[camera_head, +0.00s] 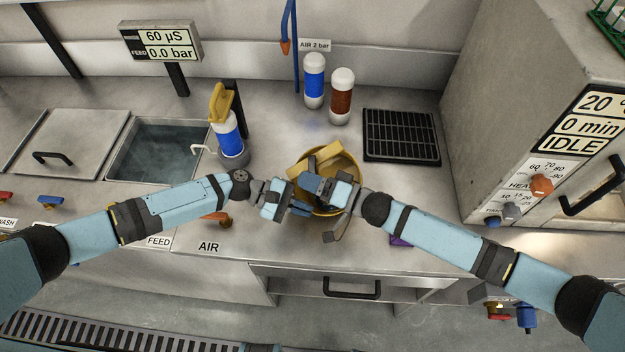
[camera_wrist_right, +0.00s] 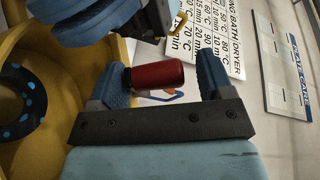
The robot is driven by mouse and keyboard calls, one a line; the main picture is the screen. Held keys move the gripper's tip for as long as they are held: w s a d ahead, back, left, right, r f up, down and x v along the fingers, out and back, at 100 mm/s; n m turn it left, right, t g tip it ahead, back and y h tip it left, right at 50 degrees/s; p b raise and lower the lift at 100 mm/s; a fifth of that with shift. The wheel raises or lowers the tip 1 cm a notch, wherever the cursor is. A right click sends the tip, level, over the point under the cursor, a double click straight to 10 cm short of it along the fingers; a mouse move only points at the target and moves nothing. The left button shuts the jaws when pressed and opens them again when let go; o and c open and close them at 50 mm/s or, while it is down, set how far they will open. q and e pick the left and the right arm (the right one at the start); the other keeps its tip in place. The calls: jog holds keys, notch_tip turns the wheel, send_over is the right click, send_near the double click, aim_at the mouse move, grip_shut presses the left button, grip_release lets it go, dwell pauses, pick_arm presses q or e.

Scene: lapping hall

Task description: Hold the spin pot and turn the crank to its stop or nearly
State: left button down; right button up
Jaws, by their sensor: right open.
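The yellow spin pot (camera_head: 350,165) stands at the middle of the counter, partly hidden by both grippers. Its yellow wall (camera_wrist_right: 50,140) fills the left of the right wrist view. A red cylindrical handle (camera_wrist_right: 155,75), seemingly the crank's, lies between the fingers of my right gripper (camera_wrist_right: 162,80). These fingers are open, with a gap between the handle and the right finger. In the head view my right gripper (camera_head: 322,187) is over the pot's near side. My left gripper (camera_head: 292,206) is at the pot's near left rim; its fingertips overlap the other gripper, so its grip is unclear.
A blue-labelled bottle (camera_head: 314,80) and a brown one (camera_head: 341,97) stand behind the pot. A black grate (camera_head: 400,135) lies to the right. A water basin (camera_head: 160,150) and a dispenser (camera_head: 229,135) are left. A grey cabinet (camera_head: 510,100) bounds the right side.

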jog(key=shift+w, duration=0.1)
jog(key=c, duration=0.8)
jog(key=shift+a+m+t, duration=0.3)
jog(key=shift+a+t, duration=0.05)
jog(key=shift+t, duration=0.05)
jog(key=shift+a+r+m+t, duration=0.15)
jog(key=shift+m+t, duration=0.25)
jog(key=shift+t, duration=0.3)
jog(key=o, duration=0.7)
jog(key=shift+o, duration=0.5)
